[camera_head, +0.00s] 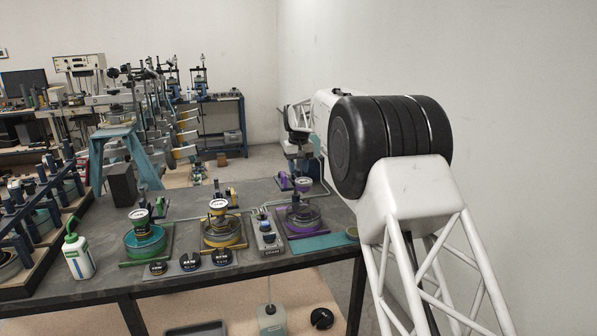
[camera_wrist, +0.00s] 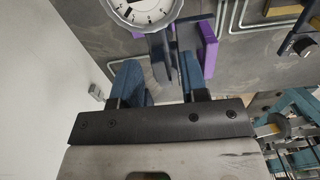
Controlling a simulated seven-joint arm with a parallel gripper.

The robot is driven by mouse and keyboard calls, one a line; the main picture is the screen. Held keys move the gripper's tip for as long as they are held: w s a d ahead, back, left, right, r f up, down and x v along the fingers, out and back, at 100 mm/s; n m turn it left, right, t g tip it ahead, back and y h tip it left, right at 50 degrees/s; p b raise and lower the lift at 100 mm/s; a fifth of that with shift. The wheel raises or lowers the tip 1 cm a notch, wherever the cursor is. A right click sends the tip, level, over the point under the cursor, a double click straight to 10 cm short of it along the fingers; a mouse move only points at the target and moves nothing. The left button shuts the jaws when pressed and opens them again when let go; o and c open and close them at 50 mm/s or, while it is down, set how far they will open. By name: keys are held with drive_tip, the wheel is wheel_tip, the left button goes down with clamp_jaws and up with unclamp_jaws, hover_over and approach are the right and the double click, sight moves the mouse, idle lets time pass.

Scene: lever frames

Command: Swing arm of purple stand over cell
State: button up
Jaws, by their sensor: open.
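The purple stand (camera_head: 284,181) is at the right end of the bench in the head view, with a white dial gauge (camera_head: 302,184) beside it. A round purple-rimmed cell (camera_head: 302,219) sits in front; I cannot tell exactly how the gauge lines up over it. In the wrist view, the dial gauge (camera_wrist: 143,8) is at the top edge and a purple part (camera_wrist: 208,45) is right of centre. My gripper (camera_wrist: 159,66) is open, its blue fingers on either side of a dark grey piece (camera_wrist: 163,60) below the gauge. Contact cannot be told.
A yellow stand with a gauge and cell (camera_head: 222,232) and a green one (camera_head: 146,242) stand to the left. A grey control box (camera_head: 267,234) is close beside the purple cell. A teal mat (camera_head: 323,242) lies in front. A white wall (camera_head: 480,70) bounds the right.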

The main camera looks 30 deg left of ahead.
drive_tip(key=shift+r, duration=3.2)
